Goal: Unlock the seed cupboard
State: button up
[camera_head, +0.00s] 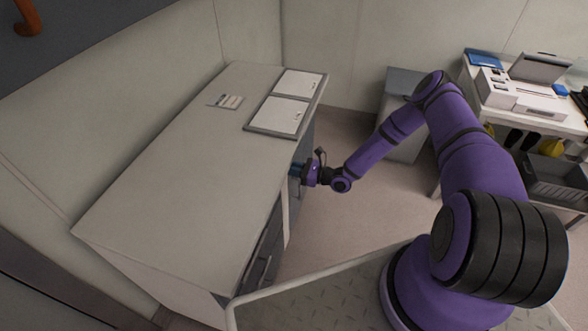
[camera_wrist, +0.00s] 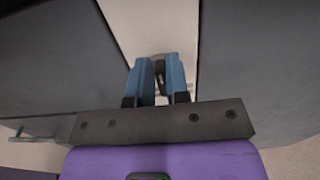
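The seed cupboard appears to be the long light-topped cabinet (camera_head: 190,165) in the head view, though no label confirms this. My gripper (camera_head: 295,170) is at its front face, below the top edge. In the wrist view my gripper's blue fingers (camera_wrist: 160,75) are a small gap apart. A small dark piece (camera_wrist: 159,68), possibly a key, fills the gap between the fingertips. Dark grey front panels (camera_wrist: 250,70) lie on both sides of a pale strip (camera_wrist: 162,28) ahead of the fingers. The lock cannot be made out, nor whether the dark piece touches the front.
Two white panels on a grey tray (camera_head: 283,114) and a small card (camera_head: 226,101) lie on the cabinet top. A grey box (camera_head: 402,140) stands behind my arm. A desk (camera_head: 470,95) with a white device (camera_head: 520,97) is at right. Open floor (camera_head: 330,220) lies beside the cabinet.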

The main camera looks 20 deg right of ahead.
grip_shut()
jog(key=shift+d+m, duration=0.1)
jog(key=shift+m, duration=0.3)
jog(key=shift+w+d+f+m, duration=0.15)
jog(key=shift+w+f+m, duration=0.15)
jog(key=shift+m, duration=2.55)
jog(key=shift+w+d+f+m, duration=0.2)
jog(key=shift+f+m, duration=0.1)
jog(key=shift+m, duration=2.5)
jog(key=shift+w+d+f+m, duration=0.15)
jog(key=shift+w+f+m, duration=0.15)
jog(key=shift+m, duration=2.55)
jog(key=o, duration=0.5)
grip_release()
